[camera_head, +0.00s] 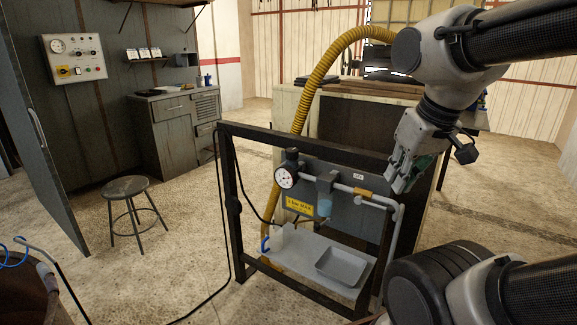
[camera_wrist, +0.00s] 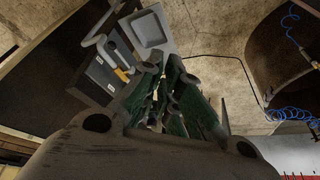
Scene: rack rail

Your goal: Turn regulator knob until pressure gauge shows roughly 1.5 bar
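The pressure gauge (camera_head: 284,179) is a round white dial on the left of the panel on a black frame. Its reading is too small to tell. A dark knob-like cap (camera_head: 292,154) sits just above the gauge, apparently the regulator knob. My gripper (camera_head: 397,184) hangs at the right end of the panel, pointing down, well to the right of the gauge and cap. In the wrist view its green-sided fingers (camera_wrist: 163,68) show a gap between them with nothing held. The gauge and cap cannot be made out in the wrist view.
A grey pipe (camera_head: 352,189) runs right from the regulator and bends down. A blue bowl (camera_head: 325,208) hangs below it. A yellow label (camera_head: 299,206) and a grey tray (camera_head: 341,267) are lower. The black frame (camera_head: 229,190) surrounds the panel. A yellow hose (camera_head: 312,88) arches behind.

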